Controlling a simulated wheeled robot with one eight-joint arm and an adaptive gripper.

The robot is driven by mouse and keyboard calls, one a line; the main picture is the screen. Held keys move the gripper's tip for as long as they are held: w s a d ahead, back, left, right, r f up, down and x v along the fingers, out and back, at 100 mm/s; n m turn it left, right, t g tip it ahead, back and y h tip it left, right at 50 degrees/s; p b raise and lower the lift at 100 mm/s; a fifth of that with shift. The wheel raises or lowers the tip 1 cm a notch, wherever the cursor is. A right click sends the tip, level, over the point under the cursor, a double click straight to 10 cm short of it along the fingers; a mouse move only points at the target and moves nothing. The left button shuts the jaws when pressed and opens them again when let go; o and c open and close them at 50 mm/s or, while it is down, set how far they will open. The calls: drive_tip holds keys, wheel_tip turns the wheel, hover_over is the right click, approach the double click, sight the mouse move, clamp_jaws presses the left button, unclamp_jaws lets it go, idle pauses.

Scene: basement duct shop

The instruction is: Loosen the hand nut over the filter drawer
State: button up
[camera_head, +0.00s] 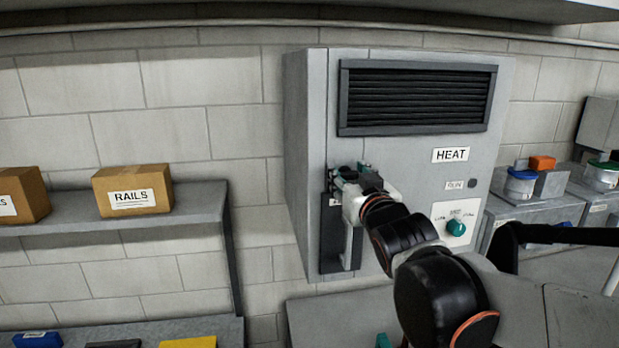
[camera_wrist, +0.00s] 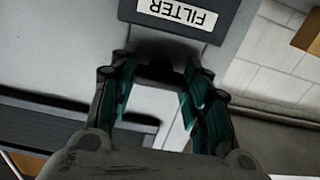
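The filter drawer (camera_head: 330,258) is a tall dark panel with a pale upright handle, low on the left of the grey heater cabinet's front. Its FILTER label (camera_wrist: 178,12) shows upside down in the wrist view. A dark rounded piece (camera_wrist: 160,71), seemingly the hand nut, sits just above the drawer and lies between my fingertips in the wrist view. My gripper (camera_head: 350,176) is at the drawer's top edge. In the wrist view my gripper (camera_wrist: 158,82) has its teal-padded fingers apart, one on each side of the dark piece. I cannot tell if the pads touch it. My gripper hides the nut in the head view.
The cabinet (camera_head: 400,180) has a black louvre (camera_head: 417,97) on top, a HEAT label and a green knob (camera_head: 456,228) at the lower right. A shelf (camera_head: 198,207) with a RAILS box (camera_head: 132,190) is on the left. Bins with lidded jars (camera_head: 521,183) stand at right.

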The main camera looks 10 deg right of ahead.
drive_tip(key=o, duration=0.3)
drive_tip(key=shift+s, duration=0.15)
drive_tip(key=shift+s, duration=5.85)
drive_tip(key=s+f+g+b, duration=0.3)
drive_tip(key=f+b, duration=0.9)
drive_tip(key=f, duration=0.7)
drive_tip(key=s+f+g+b, duration=0.4)
drive_tip(key=f+b, duration=0.9)
drive_tip(key=f, duration=0.7)
drive_tip(key=s+f+g+b, duration=0.4)
drive_tip(key=f+b, duration=0.8)
drive_tip(key=f, duration=0.7)
drive_tip(key=shift+s+f+b, duration=0.2)
drive_tip(key=shift+s+b, duration=0.15)
drive_tip(key=shift+s, duration=0.1)
